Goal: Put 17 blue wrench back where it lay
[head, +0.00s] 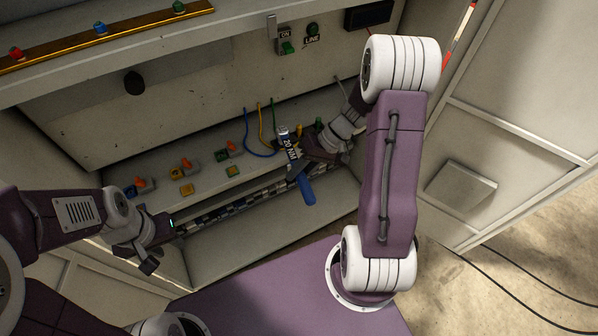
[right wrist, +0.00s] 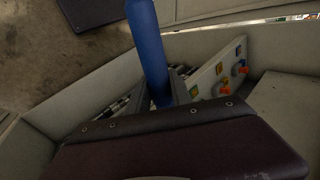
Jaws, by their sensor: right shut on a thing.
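The blue wrench (head: 306,190) has its blue handle showing below my right gripper (head: 312,158) in the head view. In the right wrist view the blue handle (right wrist: 148,45) rises from between the fingers of my right gripper (right wrist: 160,100), which is shut on it. A white label reading 20 NM (head: 289,146) shows just above the gripper; I cannot tell whether it belongs to the wrench. I see no 17. The fingers hide the gripped part. My left gripper (head: 150,250) is at the lower left, away from the wrench; its finger gap is unclear.
A shelf (head: 215,160) carries orange and green switches and blue, yellow and green cables. A row of dark and light pieces (head: 230,208) runs along its front edge, above a pale trough (head: 245,240). A panel with an ON switch (head: 286,47) stands behind.

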